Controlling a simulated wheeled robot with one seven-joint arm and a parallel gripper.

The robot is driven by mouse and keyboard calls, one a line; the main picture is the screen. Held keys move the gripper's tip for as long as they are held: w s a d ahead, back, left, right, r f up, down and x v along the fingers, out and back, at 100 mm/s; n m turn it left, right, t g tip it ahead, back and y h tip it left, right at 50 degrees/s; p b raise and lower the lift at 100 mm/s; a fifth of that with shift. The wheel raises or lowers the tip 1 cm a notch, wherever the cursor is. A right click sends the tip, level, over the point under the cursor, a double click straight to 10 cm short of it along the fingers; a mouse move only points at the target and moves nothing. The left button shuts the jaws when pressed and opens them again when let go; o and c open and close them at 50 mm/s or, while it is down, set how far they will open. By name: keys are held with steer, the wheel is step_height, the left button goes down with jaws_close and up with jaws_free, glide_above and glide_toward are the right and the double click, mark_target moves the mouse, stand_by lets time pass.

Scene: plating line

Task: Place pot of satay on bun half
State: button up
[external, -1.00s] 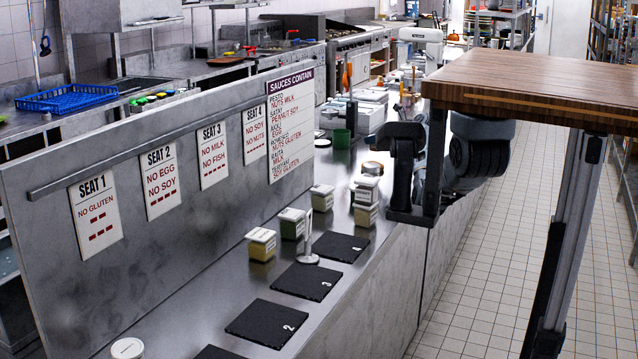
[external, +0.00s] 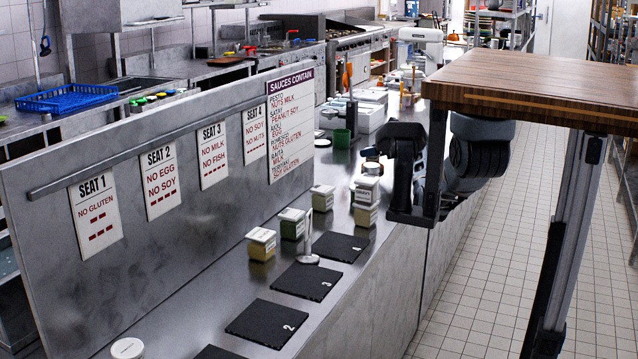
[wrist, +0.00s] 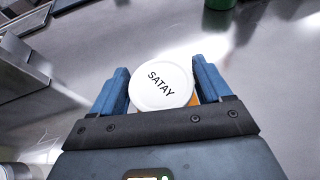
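The pot of satay (wrist: 160,86) has a round white lid marked SATAY and an orange side. In the wrist view it sits between the two blue fingers of my gripper (wrist: 162,82), which lie close against both its sides. In the external view a small pot (external: 371,153) shows beside my dark gripper (external: 388,175), over the far part of the counter; its label is too small to read there. My gripper's fingers are mostly hidden in that view. I cannot make out a bun half in either view.
Black boards numbered 2 (external: 267,323), 3 (external: 307,281) and 4 (external: 341,247) lie bare on the steel counter. Square labelled tubs (external: 261,244) and a small upright stand (external: 308,240) are beside them. A green cup (external: 342,138) stands farther back. A wooden-topped table (external: 535,85) is at right.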

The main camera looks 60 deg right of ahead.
steer(key=o, duration=0.3)
steer(key=shift+r, duration=0.15)
steer(key=v, duration=1.2)
steer(key=shift+p, duration=0.3)
steer(key=shift+r, duration=0.1)
